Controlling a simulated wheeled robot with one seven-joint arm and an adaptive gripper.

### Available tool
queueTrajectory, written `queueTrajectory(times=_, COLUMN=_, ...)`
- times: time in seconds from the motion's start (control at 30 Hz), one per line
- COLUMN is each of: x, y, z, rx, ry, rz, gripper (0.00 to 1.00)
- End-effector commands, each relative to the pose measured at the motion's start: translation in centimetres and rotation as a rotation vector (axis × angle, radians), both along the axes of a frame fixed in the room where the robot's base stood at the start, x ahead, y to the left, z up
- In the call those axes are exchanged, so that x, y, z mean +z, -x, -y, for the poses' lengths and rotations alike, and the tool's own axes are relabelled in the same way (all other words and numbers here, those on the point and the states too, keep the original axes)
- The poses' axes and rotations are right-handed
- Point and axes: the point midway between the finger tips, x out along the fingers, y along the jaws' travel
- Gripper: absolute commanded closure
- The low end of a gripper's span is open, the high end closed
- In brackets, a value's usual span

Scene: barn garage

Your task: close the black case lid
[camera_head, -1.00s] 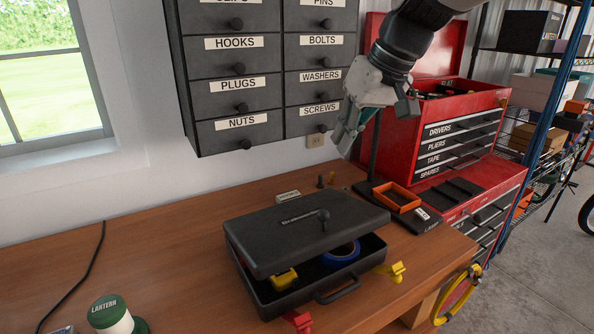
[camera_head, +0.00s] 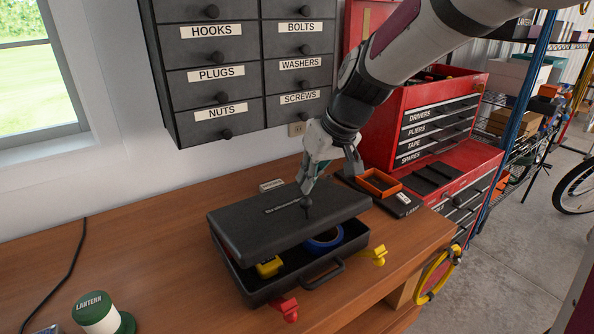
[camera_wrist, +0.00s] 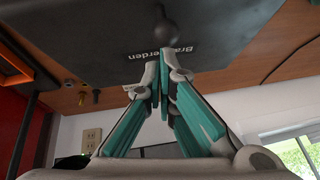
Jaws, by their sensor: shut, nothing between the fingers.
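The black case (camera_head: 262,293) sits on the wooden workbench. Its lid (camera_head: 255,232) is tilted partly open, with a gap along the front that shows a blue tape roll (camera_head: 325,240) and a yellow item (camera_head: 268,267) inside. A dark round knob (camera_head: 306,202) stands on the lid; it also shows in the wrist view (camera_wrist: 165,32). My gripper (camera_head: 306,188) is over the back part of the lid, pointing down, beside the knob. Its fingers (camera_wrist: 162,72) are shut and empty, with the tips close to the lid; I cannot tell whether they touch it.
A yellow clip (camera_head: 376,256) and a red clip (camera_head: 285,308) are at the case's front. An orange tray (camera_head: 379,183) lies to the right, before the red toolbox (camera_head: 440,125). Wall drawers (camera_head: 220,75) hang behind. A green lantern (camera_head: 100,314) stands at front left.

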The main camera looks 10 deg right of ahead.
Motion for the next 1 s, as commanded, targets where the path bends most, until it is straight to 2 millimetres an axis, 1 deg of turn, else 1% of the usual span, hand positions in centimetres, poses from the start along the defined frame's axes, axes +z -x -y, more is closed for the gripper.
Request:
queueTrajectory(times=0.27, x=0.0, y=0.0, z=0.0, rx=0.0, ry=-0.001, rz=0.002, gripper=1.0)
queueTrajectory(times=0.43, x=-0.7, y=0.2, z=0.2, rx=-0.001, ry=-0.014, rz=0.029, gripper=1.0)
queueTrajectory(times=0.8, x=-3.3, y=1.8, z=0.9, rx=-0.001, ry=-0.051, rz=0.122, gripper=1.0)
queueTrajectory(times=1.0, x=-5.0, y=2.4, z=1.1, rx=-0.001, ry=-0.054, rz=0.13, gripper=1.0)
